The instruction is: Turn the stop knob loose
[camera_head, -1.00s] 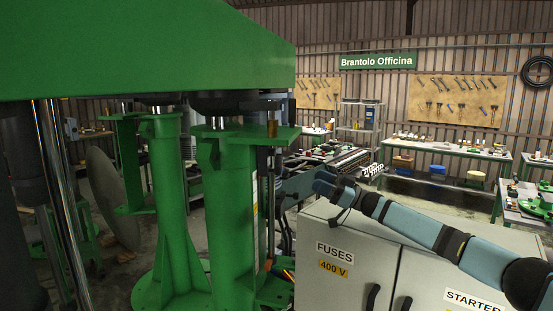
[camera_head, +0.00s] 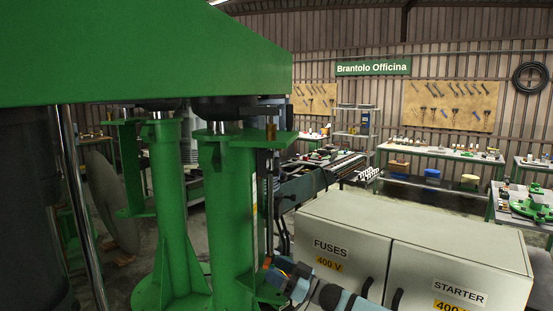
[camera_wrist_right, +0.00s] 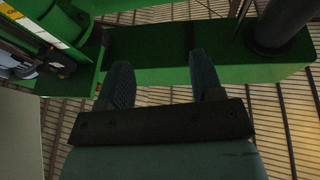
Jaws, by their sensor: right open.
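The green disperser machine (camera_head: 233,215) stands at the left, with upright columns under a big green beam (camera_head: 140,55). A small brass-coloured piece (camera_head: 271,132) sits at the upper bracket beside the front column. A dark fitting (camera_wrist_right: 58,64) shows at the left there. My left gripper is not in view.
A grey electrical cabinet (camera_head: 345,235), labelled FUSES and STARTER, stands just right of the machine, close to my right arm. Dark cables (camera_head: 283,225) run between them. Workbenches (camera_head: 440,152) and tool boards stand farther back.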

